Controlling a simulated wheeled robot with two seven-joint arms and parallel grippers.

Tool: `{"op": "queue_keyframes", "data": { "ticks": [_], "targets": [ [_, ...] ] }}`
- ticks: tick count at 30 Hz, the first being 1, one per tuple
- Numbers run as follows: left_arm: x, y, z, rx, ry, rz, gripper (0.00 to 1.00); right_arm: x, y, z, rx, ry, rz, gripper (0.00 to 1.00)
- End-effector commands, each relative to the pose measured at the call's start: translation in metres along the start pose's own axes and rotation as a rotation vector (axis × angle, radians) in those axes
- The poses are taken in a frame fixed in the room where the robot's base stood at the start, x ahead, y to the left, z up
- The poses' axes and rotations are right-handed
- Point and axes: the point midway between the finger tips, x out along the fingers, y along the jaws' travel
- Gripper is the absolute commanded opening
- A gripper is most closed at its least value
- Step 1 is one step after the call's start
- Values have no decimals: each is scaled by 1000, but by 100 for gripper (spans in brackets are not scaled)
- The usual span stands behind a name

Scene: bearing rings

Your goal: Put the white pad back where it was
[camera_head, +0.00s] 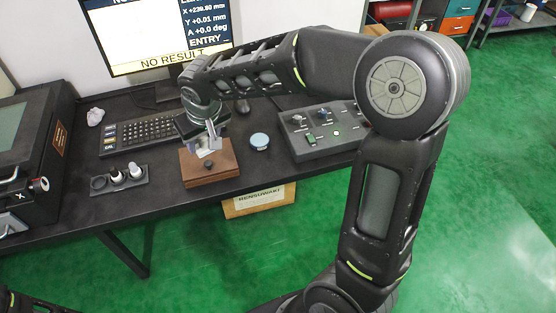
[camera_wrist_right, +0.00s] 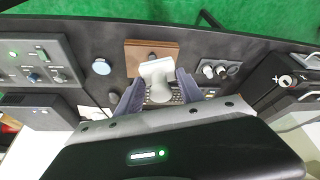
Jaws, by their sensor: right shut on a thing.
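The white pad (camera_wrist_right: 156,72) is between the two fingers of my right gripper (camera_wrist_right: 158,90) in the wrist view, and the gripper is shut on it. In the head view the right gripper (camera_head: 207,140) is above the brown wooden box (camera_head: 208,170), with the pale pad (camera_head: 206,151) below its fingers. I cannot tell whether the pad touches the box. The box shows behind the pad in the wrist view (camera_wrist_right: 135,58). My left gripper is not in view; only a dark arm part shows at the bottom left.
A small dark holder (camera_head: 119,181) with white-topped pieces stands left of the box. A light blue disc (camera_head: 260,141) lies to its right, near a grey control box (camera_head: 325,142). A keyboard (camera_head: 150,132) and monitor (camera_head: 155,45) are behind. A dark machine (camera_head: 35,160) stands at left.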

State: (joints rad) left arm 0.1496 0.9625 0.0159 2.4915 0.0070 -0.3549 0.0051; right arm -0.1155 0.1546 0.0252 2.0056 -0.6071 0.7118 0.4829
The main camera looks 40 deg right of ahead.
Motion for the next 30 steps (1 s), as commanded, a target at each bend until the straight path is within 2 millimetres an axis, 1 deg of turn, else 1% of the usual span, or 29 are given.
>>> {"op": "queue_keyframes", "data": {
  "ticks": [2, 5, 8, 11, 12, 14, 15, 17, 18, 21, 22, 24, 25, 27, 30],
  "targets": [
    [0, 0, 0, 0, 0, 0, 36, 1, 1, 0, 1, 0, 1, 1],
    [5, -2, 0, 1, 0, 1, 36, 8, 8, 0, 14, -1, 4, 1],
    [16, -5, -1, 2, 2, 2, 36, 26, 27, -1, 44, -3, 13, 1],
    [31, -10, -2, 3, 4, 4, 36, 53, 59, -2, 93, -5, 28, 1],
    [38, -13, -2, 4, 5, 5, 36, 65, 75, -2, 118, -5, 36, 1],
    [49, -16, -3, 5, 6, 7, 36, 83, 101, 0, 153, -5, 50, 1],
    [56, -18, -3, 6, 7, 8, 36, 95, 119, 2, 177, -5, 60, 1],
    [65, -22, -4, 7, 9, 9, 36, 112, 146, 5, 212, -4, 75, 1],
    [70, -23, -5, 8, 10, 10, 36, 121, 164, 8, 232, -3, 85, 1],
    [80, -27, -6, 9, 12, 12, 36, 140, 200, 15, 276, -1, 107, 1],
    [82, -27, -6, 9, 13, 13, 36, 143, 208, 16, 285, 0, 112, 1],
    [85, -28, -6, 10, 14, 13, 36, 149, 223, 20, 300, 1, 121, 1],
    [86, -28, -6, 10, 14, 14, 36, 151, 227, 21, 305, 1, 124, 1],
    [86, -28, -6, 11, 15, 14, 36, 152, 233, 21, 310, 3, 128, 1],
    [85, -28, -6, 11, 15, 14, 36, 151, 234, 21, 311, 3, 129, 1]
  ]
}}
